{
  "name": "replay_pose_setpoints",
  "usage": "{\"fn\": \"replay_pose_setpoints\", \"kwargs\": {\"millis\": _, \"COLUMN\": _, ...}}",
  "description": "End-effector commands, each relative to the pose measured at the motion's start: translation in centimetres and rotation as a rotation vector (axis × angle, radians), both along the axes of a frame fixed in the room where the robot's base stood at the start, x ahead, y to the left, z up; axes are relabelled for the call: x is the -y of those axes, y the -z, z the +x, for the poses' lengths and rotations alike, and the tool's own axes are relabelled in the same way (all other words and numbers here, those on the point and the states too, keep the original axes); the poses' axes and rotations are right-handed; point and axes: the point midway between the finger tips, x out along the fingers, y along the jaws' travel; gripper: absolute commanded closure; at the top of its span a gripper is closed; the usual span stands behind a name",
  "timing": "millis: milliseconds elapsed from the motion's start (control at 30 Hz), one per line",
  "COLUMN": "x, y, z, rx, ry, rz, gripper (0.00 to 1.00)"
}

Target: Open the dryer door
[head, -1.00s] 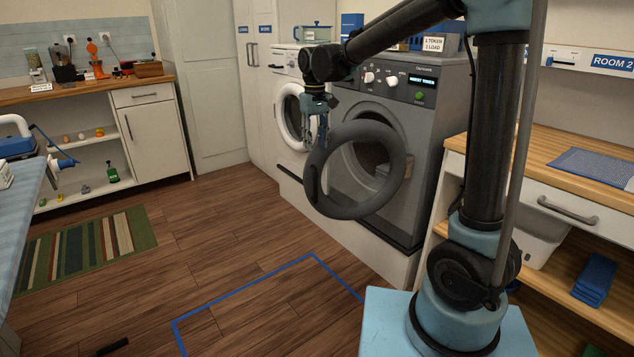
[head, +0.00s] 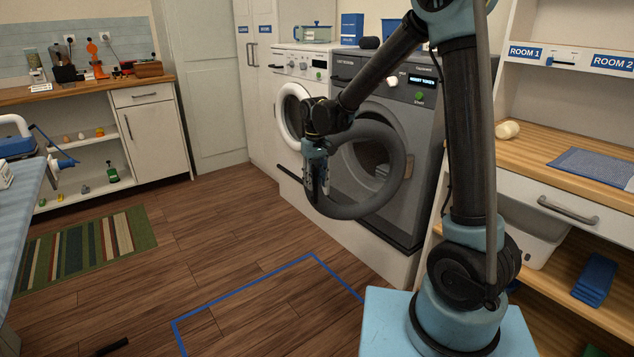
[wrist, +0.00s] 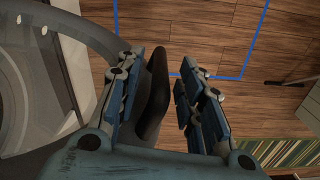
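The grey dryer (head: 425,150) stands right of the white washing machine. Its round door (head: 398,190) has a thick dark ring and a see-through middle. The door stands out from the dryer front on its left side and looks partly open. My gripper (head: 318,190) is at the ring's left edge, pointing down. In the wrist view, the open fingers of my gripper (wrist: 160,95) are on either side of the dark door handle (wrist: 155,95). The left finger is close to the handle or touching it; a gap shows to the right finger. The door (wrist: 75,35) also fills the wrist view's left side.
The white washing machine (head: 290,105) is close behind the door's left side. A wooden-topped shelf unit (head: 575,170) stands at the right. A blue outline (head: 250,285) marks the floor in front.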

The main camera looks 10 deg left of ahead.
Motion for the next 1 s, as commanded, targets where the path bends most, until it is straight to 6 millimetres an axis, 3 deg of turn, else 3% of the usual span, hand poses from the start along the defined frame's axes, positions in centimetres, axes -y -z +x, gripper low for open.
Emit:
{"fn": "replay_pose_setpoints", "kwargs": {"millis": 333, "x": 0.0, "y": 0.4, "z": 0.0, "rx": 0.0, "ry": 0.0, "rz": 0.0, "gripper": 0.65}}
{"fn": "replay_pose_setpoints", "kwargs": {"millis": 500, "x": 0.0, "y": 0.4, "z": 0.0, "rx": 0.0, "ry": 0.0, "rz": 0.0, "gripper": 1.0}}
{"fn": "replay_pose_setpoints", "kwargs": {"millis": 867, "x": 0.2, "y": 0.3, "z": -0.1, "rx": 0.001, "ry": -0.003, "rz": -0.001, "gripper": 1.0}}
{"fn": "replay_pose_setpoints", "kwargs": {"millis": 1000, "x": 0.0, "y": 0.3, "z": -1.0, "rx": 0.001, "ry": -0.026, "rz": -0.001, "gripper": 1.0}}
